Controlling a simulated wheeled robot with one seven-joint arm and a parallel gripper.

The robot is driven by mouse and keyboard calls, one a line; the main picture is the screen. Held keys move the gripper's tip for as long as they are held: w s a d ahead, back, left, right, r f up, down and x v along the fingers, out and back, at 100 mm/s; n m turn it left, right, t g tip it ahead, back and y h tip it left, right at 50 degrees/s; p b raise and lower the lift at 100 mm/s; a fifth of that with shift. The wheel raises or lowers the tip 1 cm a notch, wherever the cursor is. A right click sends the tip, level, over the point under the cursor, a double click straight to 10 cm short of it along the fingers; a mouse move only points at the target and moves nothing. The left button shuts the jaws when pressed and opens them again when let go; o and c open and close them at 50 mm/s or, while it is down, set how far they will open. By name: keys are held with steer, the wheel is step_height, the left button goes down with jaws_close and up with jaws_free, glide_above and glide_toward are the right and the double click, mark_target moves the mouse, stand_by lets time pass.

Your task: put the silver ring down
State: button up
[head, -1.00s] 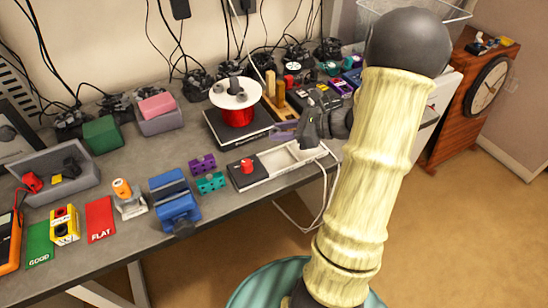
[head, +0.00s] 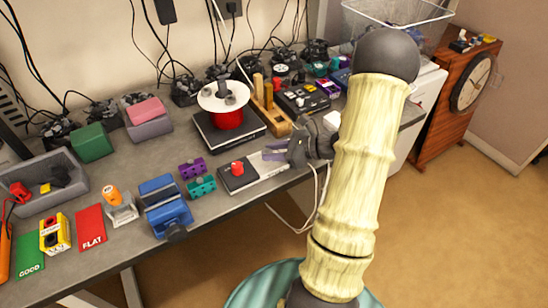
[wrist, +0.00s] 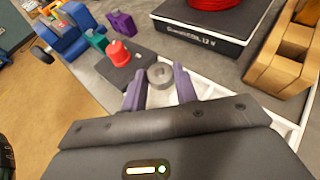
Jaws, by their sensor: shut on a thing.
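The silver ring (wrist: 160,75) is a small grey ring with a dark hole. In the wrist view it sits between the purple fingertips of my gripper (wrist: 159,84), which is shut on it. In the head view my gripper (head: 273,151) is over the white tray (head: 266,169), just right of the red knob. I cannot make out the ring in that view. I cannot tell whether the ring touches the tray beneath it.
A black panel with a red knob (head: 237,169) adjoins the tray. A black scale (head: 235,135) with a red spool (head: 228,119) stands behind. A wooden block stand (head: 272,122) is close to the gripper. Blue vise (head: 165,207) and teal block (head: 201,187) lie left.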

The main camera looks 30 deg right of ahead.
steer(key=shift+f, duration=1.35)
steer(key=shift+f, duration=0.2)
steer(key=o, duration=1)
steer(key=shift+r, duration=0.1)
steer(key=shift+r, duration=0.1)
steer(key=v, duration=1.2)
steer(key=shift+b, duration=0.3)
